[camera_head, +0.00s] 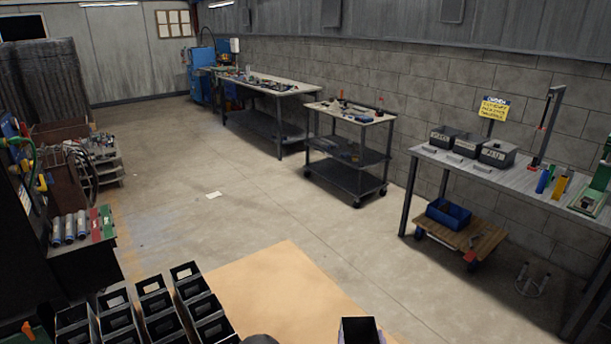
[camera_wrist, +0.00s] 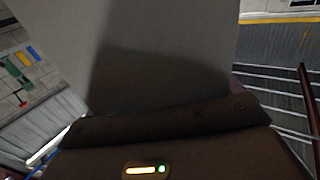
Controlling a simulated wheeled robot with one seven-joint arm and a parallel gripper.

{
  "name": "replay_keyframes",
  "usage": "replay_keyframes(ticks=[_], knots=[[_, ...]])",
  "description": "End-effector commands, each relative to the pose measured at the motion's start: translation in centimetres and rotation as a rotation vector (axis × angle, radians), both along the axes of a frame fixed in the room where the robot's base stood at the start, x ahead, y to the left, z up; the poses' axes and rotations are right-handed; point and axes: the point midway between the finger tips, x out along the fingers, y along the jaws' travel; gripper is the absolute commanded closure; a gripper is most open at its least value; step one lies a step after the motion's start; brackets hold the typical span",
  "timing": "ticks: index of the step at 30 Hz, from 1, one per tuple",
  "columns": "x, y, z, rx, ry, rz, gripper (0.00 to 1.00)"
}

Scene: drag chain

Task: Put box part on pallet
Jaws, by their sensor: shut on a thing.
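A black open-topped box part (camera_head: 359,331) shows at the bottom edge of the head view, apart from the other boxes. In the wrist view a large grey surface (camera_wrist: 165,60), likely this box part, fills the middle close up. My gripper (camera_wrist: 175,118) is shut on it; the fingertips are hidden. Several similar black boxes (camera_head: 158,306) stand in rows at the lower left. A flat tan board (camera_head: 275,290), possibly the pallet, lies between these rows and the held box; its near part is cut off by the frame.
A workbench (camera_head: 440,158) with grey cases stands at the right wall; a low wooden cart (camera_head: 478,240) is under it. A shelved trolley (camera_head: 350,150) and a long table (camera_head: 275,88) stand farther back.

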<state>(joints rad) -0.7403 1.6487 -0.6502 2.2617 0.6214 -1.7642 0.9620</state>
Motion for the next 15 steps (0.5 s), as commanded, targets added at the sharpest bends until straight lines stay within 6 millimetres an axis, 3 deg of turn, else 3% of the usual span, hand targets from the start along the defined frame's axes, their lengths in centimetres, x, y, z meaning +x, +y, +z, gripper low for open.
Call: replay_keyframes(ticks=[5, 12, 15], knots=[[-0.4, 0.0, -0.6, -0.001, 0.000, 0.000, 0.70], [-3.8, -0.1, -4.8, 0.000, 0.002, -0.001, 0.70], [-4.4, -0.1, -5.4, -0.001, -0.002, -0.003, 0.70]])
